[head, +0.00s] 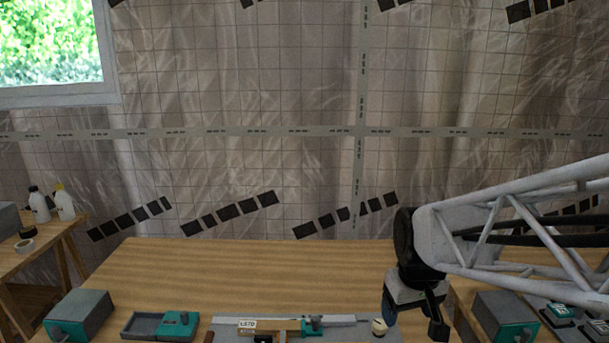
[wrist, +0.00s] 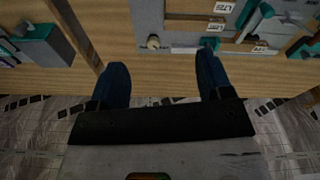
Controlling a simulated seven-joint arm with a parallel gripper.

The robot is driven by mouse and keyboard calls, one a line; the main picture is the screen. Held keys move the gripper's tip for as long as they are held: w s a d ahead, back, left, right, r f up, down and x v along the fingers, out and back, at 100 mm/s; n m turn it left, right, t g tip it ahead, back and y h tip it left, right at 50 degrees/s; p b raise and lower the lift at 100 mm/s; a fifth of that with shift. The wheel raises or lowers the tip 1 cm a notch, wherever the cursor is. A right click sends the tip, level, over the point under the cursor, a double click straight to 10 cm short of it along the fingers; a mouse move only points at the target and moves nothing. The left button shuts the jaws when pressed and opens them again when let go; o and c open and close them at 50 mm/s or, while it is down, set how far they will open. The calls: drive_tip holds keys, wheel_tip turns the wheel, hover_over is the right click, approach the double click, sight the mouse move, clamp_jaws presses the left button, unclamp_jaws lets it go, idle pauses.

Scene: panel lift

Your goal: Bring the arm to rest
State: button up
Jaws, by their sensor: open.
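My arm (head: 520,215) reaches in from the right edge in the head view. My gripper (head: 414,318) hangs at its end, pointing down by the right part of the wooden table (head: 240,265). In the wrist view my gripper (wrist: 163,66) has its two blue fingers wide apart, with nothing between them but bare wood and a gap past the table edge. A small pale round knob (head: 379,327) is just left of the gripper in the head view. It also shows beyond the fingertips in the wrist view (wrist: 153,42), apart from them.
A grey panel (head: 345,321) with labelled fittings lies at the table's front. Grey-and-teal boxes stand at left (head: 80,312) and right (head: 505,315), and an open tray (head: 142,325) lies between the left box and panel. A side table (head: 50,245) holds bottles. The table's back is clear.

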drive_tip(key=s+r+m, duration=0.2)
drive_tip(key=s+r, duration=0.1)
drive_tip(key=s, duration=1)
drive_tip(key=shift+a+t, duration=0.35)
drive_tip(key=shift+t, duration=0.05)
